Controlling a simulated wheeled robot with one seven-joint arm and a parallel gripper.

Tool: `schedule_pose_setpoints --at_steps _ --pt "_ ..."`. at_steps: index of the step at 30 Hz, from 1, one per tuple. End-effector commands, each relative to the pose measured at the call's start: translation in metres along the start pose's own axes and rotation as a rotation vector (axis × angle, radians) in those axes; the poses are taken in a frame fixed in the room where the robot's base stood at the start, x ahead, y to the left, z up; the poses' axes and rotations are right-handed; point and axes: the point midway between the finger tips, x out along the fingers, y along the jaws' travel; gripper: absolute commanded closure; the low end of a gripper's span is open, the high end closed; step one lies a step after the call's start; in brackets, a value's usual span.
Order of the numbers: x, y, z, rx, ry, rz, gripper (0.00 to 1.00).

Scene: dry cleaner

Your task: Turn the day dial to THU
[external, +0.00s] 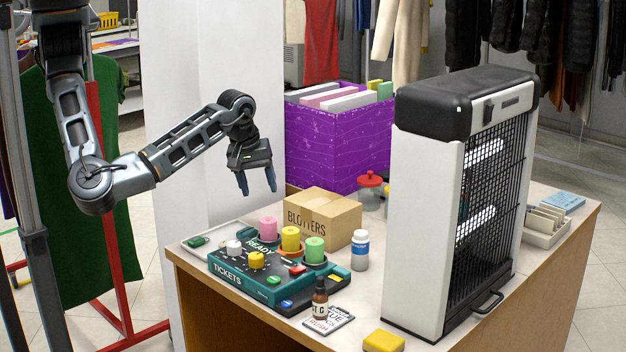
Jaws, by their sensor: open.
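A dark teal control box (240,285) marked "TICKETS" and "READY" sits at the front left of the counter. It carries a small white knob (234,247) and a small yellow knob (256,260). Behind them stand a pink cylinder (268,229), a yellow cylinder (290,239) and a green cylinder (314,249). I cannot tell which knob is the day dial, and no day marks are readable. My gripper (258,188) is open and empty, fingers pointing down, in the air above the back of the box and touching nothing.
A cardboard box marked "BLOTTERS" (322,222) and a white bottle (361,251) stand behind the control box. A dropper bottle (320,300) stands in front, near a yellow block (383,341). A tall caged lamp unit (425,200) blocks the right. A purple bin (340,140) is behind.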

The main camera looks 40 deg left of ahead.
Motion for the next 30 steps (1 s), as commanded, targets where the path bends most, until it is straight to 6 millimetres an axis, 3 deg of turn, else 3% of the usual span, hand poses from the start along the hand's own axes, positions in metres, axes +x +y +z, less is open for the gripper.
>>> schedule_pose_setpoints --at_steps 1,3,7,11,24,30 --pt "0.001 -0.011 0.029 -0.064 -0.067 -0.055 0.39" --pt "-0.001 -0.025 0.058 -0.148 -0.128 -0.130 0.39" --pt "-0.004 -0.042 0.088 -0.235 -0.184 -0.221 0.39" --pt "0.000 -0.049 0.096 -0.259 -0.193 -0.248 0.39" --pt "0.058 -0.060 0.108 -0.256 -0.192 -0.244 0.39" --pt "0.069 -0.062 0.110 -0.257 -0.193 -0.242 0.39"
